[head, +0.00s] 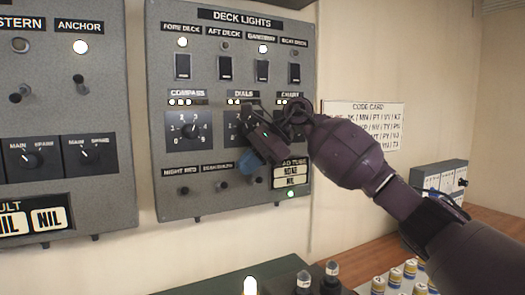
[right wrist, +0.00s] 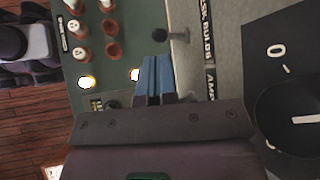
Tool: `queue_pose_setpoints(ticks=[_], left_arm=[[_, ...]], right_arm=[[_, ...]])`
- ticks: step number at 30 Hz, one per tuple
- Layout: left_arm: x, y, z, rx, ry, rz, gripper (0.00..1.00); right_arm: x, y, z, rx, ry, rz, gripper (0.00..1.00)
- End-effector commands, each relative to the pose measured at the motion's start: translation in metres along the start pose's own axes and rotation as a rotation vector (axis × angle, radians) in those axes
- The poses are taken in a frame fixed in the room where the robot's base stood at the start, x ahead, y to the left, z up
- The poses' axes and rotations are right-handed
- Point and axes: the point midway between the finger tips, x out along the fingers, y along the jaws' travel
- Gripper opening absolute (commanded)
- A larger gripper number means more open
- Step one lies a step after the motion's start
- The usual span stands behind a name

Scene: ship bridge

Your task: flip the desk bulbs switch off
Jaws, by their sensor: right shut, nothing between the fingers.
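The desk bulbs switch (head: 222,186) is a small dark toggle in the bottom row of the grey deck lights panel, under its label. Its lever position is too small to tell. My right gripper (head: 249,163) is shut and empty, its blue fingertips in front of the panel, to the right of and slightly above this switch. In the right wrist view the shut blue fingers (right wrist: 155,78) point toward the panel's lower edge. A dark toggle knob (right wrist: 180,33) beside the desk bulbs label lies beyond them, apart from them. My left gripper is not in view.
The night red switch (head: 183,190) is left of the desk bulbs switch. Another toggle (head: 258,180) is just below my fingertips. Rotary dials (head: 191,130) sit above. A green console (head: 225,282) with lamps stands below. A grey panel (head: 65,100) hangs at left.

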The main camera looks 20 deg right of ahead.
Motion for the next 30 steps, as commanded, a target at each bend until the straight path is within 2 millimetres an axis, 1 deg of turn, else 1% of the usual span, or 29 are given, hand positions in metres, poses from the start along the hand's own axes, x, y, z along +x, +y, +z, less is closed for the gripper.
queue_pose_setpoints(ticks=[1, 3, 6, 10, 14, 23, 30], left_arm=[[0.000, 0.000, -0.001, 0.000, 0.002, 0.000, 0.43], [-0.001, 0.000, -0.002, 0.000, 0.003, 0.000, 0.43], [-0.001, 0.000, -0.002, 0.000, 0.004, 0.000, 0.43], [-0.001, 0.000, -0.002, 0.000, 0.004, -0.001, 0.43], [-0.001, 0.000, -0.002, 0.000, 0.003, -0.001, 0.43], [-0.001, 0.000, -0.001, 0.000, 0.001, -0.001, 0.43], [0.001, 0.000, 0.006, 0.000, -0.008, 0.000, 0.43]], right_arm=[[0.009, 0.000, 0.001, -0.001, -0.002, 0.002, 0.00], [0.018, 0.000, 0.001, -0.001, -0.002, 0.002, 0.00], [0.028, 0.000, 0.001, -0.001, -0.002, 0.001, 0.00], [0.037, 0.000, 0.001, -0.001, -0.001, -0.001, 0.00], [0.040, 0.000, 0.000, 0.000, -0.001, -0.001, 0.00], [0.040, 0.000, 0.000, 0.000, 0.000, -0.001, 0.00], [0.042, 0.003, -0.003, -0.026, 0.001, -0.027, 0.00]])
